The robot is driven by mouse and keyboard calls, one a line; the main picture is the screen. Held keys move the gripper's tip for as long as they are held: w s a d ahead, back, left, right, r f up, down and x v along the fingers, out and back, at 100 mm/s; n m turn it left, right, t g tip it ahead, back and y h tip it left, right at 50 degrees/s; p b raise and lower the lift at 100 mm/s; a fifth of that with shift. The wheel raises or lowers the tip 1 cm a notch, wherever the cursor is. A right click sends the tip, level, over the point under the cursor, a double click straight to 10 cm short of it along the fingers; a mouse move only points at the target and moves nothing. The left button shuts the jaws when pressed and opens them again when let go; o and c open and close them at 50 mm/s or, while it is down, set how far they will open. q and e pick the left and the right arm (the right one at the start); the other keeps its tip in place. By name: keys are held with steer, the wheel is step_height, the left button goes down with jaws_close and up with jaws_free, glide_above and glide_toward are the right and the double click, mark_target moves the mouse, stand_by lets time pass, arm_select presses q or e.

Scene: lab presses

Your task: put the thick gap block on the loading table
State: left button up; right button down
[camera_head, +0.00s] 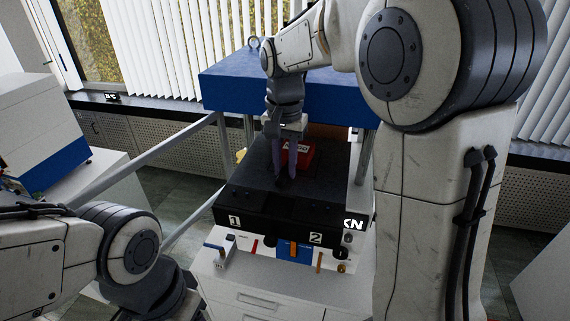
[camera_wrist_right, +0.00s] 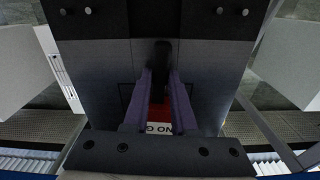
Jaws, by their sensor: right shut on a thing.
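A red block (camera_head: 302,153) with a white label sits over the dark bed of the press, under its blue upper beam. In the right wrist view the red block (camera_wrist_right: 158,112) shows between my fingers, with part of its label reading "NO G"; it looks like the thick gap block. A dark, handle-like piece (camera_wrist_right: 161,55) reaches from it to my fingertips. My right gripper (camera_head: 286,180) points down in front of the red part and is shut on this piece. Whether the block touches the bed is unclear. My left arm shows at lower left, its gripper out of view.
The blue beam (camera_head: 330,94) and the press's upright columns (camera_head: 364,158) surround the bed (camera_head: 250,186) closely. The front edge carries marks 1 and 2, with small controls (camera_head: 295,250) below. A white and blue machine (camera_head: 38,125) stands at left.

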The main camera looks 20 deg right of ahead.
steer(key=shift+f, duration=0.2)
steer(key=c, duration=0.6)
jaws_free()
steer(key=shift+c, duration=0.2)
step_height(320, 180, up, 10)
steer(key=b, duration=0.1)
steer(key=shift+r+b, duration=0.25)
steer(key=shift+b, duration=0.15)
